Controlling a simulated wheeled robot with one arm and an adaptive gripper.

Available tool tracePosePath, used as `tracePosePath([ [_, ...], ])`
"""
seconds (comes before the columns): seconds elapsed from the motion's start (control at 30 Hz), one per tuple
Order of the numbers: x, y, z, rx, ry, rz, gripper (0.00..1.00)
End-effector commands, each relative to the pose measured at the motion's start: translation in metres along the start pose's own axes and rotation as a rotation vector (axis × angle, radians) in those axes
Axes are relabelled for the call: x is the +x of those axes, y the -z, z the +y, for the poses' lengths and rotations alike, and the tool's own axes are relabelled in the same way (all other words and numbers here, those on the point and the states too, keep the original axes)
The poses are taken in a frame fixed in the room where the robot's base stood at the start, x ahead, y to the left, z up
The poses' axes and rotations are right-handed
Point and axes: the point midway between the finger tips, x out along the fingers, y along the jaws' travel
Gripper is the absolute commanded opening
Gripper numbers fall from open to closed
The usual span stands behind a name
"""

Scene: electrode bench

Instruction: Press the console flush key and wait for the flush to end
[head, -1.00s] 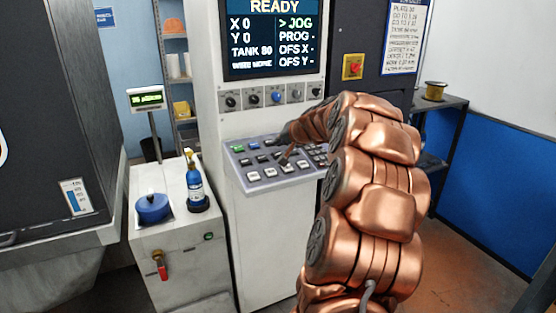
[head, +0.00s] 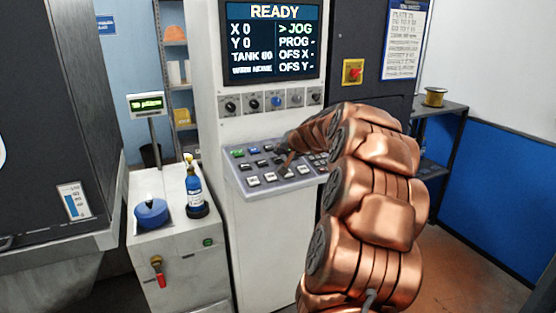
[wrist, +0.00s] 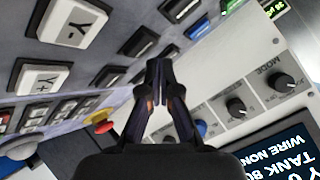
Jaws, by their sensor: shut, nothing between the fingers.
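The console key panel (head: 240,180) carries rows of white, black and coloured keys below the screen. My gripper (wrist: 158,65) is shut and empty, its tips over the panel near several black keys (wrist: 138,41). White Y- (wrist: 75,24) and Y+ (wrist: 42,78) keys lie to the left in the wrist view. I cannot read which key is flush, nor tell whether the tips touch one. In the head view my arm covers part of the keys. The console screen (head: 270,40) reads READY, X 0, Y 0, TANK 80, WIRE NONE, with the marker at JOG.
Above the keys is a row of knobs (head: 231,105). A red emergency button on yellow (head: 353,71) is on the dark cabinet. A red mushroom button (wrist: 99,118) shows in the wrist view. A blue pot (head: 151,213) and blue bottle (head: 194,184) stand on the white cabinet at left.

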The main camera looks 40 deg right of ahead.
Motion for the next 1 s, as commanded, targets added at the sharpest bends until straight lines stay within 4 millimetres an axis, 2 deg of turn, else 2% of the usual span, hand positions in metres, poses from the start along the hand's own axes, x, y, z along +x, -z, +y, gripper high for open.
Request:
tracePosePath([
  [1.0, 0.0061, -0.0046, 0.0042, -0.001, 0.0, 0.0, 0.0],
])
